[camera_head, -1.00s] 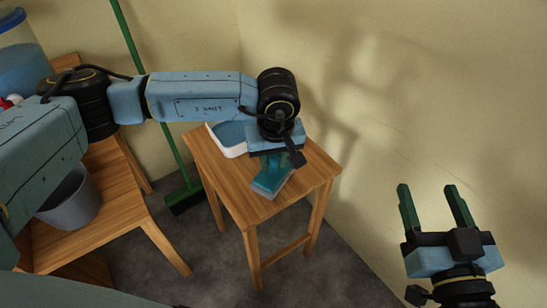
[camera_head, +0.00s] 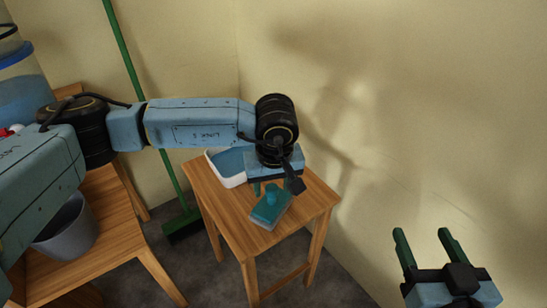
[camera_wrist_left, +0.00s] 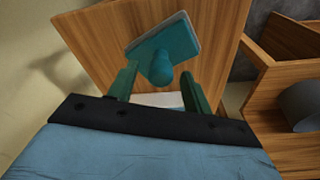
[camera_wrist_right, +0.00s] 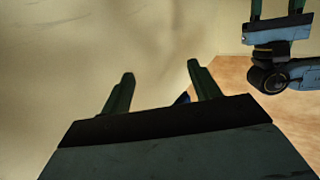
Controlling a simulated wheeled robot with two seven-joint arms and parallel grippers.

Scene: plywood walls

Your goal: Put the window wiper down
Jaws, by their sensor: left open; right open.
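The window wiper (camera_head: 270,207) is a teal block with a rounded knob handle and a pale edge. It lies on the small wooden table (camera_head: 236,215), knob up. In the left wrist view the wiper (camera_wrist_left: 170,45) shows just beyond my fingertips, its knob pointing toward the gap between them. My left gripper (camera_head: 270,186) is open above the table, close to the knob, with nothing between its fingers; it also shows in the left wrist view (camera_wrist_left: 158,85). My right gripper (camera_head: 427,245) is open and empty near the right wall, apart from the table.
A white tray with blue inside (camera_head: 229,166) stands at the table's back left, partly hidden by my left arm. A green broom (camera_head: 182,226) leans behind. A wooden chair-like stand (camera_head: 110,240) with a grey bucket (camera_head: 70,229) is at left.

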